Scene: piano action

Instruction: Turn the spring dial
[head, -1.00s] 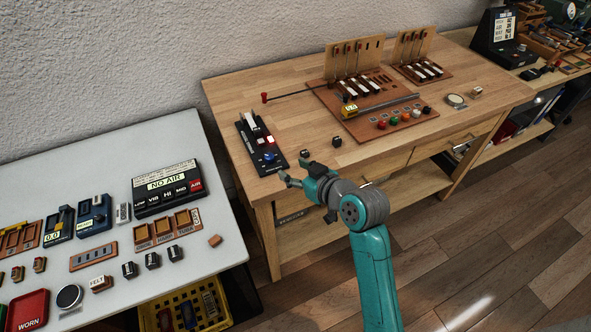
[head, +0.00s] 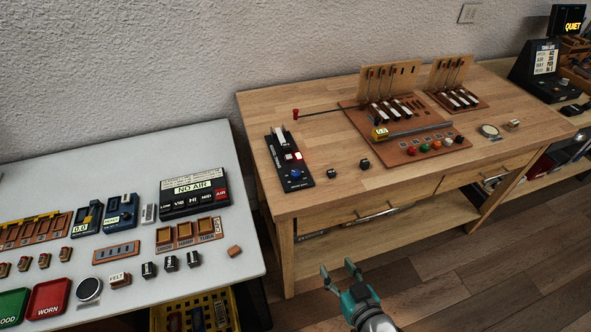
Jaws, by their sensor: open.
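No dial is clearly labelled as the spring dial at this size. A black device (head: 283,159) on the left end of the wooden table carries a round blue knob (head: 296,174), a red-lit button and white parts. A brown board (head: 404,157) to its right has a small yellow readout (head: 380,133), a grey bar and a row of coloured knobs (head: 424,148). My gripper (head: 337,266) is open and empty, low in front of the wooden table's front edge, apart from both devices.
The wooden table (head: 325,190) has small dark cubes (head: 365,164) near its front. A white table (head: 60,165) on the left holds a NO AIR box (head: 194,192), trays and small blocks. A yellow crate (head: 196,314) sits below it. Floor at right is clear.

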